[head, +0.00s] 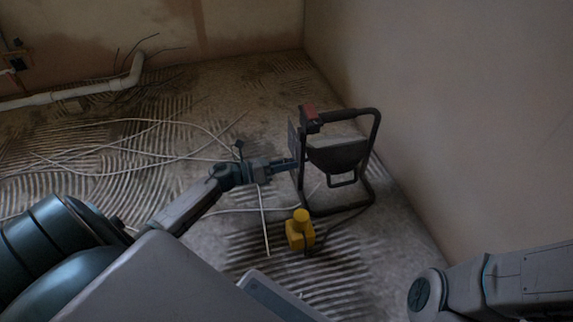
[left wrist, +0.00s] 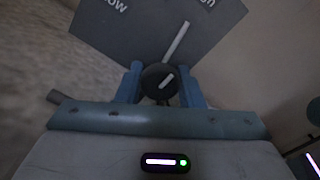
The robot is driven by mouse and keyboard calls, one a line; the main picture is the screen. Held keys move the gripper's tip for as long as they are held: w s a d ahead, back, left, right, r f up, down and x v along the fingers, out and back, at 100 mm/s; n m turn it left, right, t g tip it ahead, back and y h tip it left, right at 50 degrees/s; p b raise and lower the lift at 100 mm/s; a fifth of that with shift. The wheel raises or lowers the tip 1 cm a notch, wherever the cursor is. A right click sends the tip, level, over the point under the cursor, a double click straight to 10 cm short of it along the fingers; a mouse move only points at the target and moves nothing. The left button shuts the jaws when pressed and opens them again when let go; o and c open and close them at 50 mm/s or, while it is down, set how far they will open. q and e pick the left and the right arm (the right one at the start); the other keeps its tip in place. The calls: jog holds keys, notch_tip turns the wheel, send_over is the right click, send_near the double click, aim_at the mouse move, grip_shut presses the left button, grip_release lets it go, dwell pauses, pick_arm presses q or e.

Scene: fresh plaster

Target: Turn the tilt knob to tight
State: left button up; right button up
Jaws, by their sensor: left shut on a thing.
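The tilt knob (left wrist: 152,76) is a dark round knob with a short white mark, in the left wrist view. It sits between the two blue fingers of my left gripper (left wrist: 161,88), which is shut on it. Behind it is a grey plate (left wrist: 130,42) with a white line slanting up to the right and cut-off lettering at both upper corners. In the head view my left gripper (head: 291,164) reaches the left side of a black-framed lamp-like unit (head: 338,155), where the knob is hidden. My right gripper is out of view.
A yellow box (head: 299,231) stands on the floor in front of the unit, by a dark cable. Pale cables (head: 130,160) lie over the ridged floor at left. A white pipe (head: 80,90) runs along the back. A bare wall (head: 450,110) rises close on the right.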

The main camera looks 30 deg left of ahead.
pick_arm(q)
jog(key=o, duration=1)
jog(key=shift+a, duration=0.1)
jog(key=p+v, duration=0.5)
jog(key=v, duration=0.5)
jog(key=shift+s+a, duration=0.2)
jog(key=shift+s, duration=0.05)
